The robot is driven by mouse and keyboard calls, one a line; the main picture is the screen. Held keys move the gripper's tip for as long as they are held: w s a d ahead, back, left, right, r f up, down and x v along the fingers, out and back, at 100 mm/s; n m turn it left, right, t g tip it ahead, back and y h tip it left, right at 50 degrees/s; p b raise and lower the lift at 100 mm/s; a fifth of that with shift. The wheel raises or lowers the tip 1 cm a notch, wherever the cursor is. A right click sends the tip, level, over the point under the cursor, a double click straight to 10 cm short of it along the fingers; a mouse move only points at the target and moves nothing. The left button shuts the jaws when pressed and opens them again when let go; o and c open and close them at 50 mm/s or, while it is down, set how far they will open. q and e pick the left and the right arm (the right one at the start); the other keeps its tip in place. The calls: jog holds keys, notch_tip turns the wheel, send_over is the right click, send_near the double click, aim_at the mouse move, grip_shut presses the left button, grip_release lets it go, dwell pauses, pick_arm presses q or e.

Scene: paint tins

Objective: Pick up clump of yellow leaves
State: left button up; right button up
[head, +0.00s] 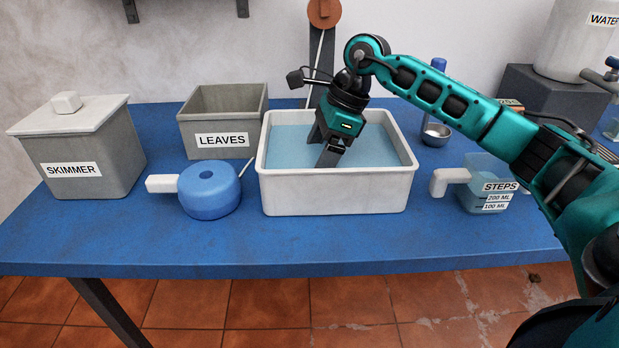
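No clump of yellow leaves shows in the head view; my gripper hides part of the basin. The white basin (335,193) holds light blue water (378,148). My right gripper (324,148) reaches down into the basin from above, its fingertips at or in the water left of the middle. Whether its fingers are open or shut on something is unclear. My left gripper is out of view. The grey bin labelled LEAVES (222,141) stands open behind and left of the basin; its floor is hidden.
A lidded grey SKIMMER box (95,150) stands at the far left. A round blue pot (209,191) sits left of the basin. The blue table's (330,248) front strip is clear.

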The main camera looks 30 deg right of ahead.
jog(key=x, duration=0.2)
jog(key=shift+w+a+f, duration=0.1)
jog(key=shift+a+f, duration=0.05)
jog(key=shift+f, duration=0.2)
jog(key=shift+c, duration=0.3)
jog(key=c, duration=1)
jog(key=shift+r, duration=0.15)
